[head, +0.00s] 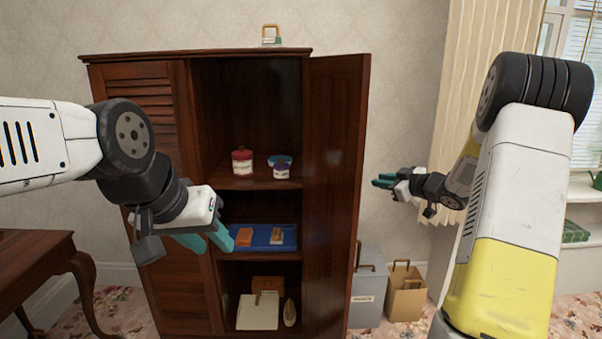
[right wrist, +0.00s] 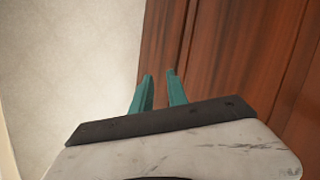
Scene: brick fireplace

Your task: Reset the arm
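My left gripper (head: 208,240) is in front of the wooden cabinet (head: 140,72), near its middle shelf level; its teal fingers point right and slightly down, and their gap is hard to make out. My right gripper (head: 382,182) is just right of the cabinet's open right door (head: 333,190), its teal fingers pointing left. In the right wrist view its two fingers (right wrist: 160,92) are a little apart with nothing between them, and the wood of the door (right wrist: 225,50) fills the right side behind them.
Shelves hold a red-lidded jar (head: 242,162), a blue tray (head: 262,247) and a white pad (head: 258,312). A wooden table (head: 35,262) is at the left.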

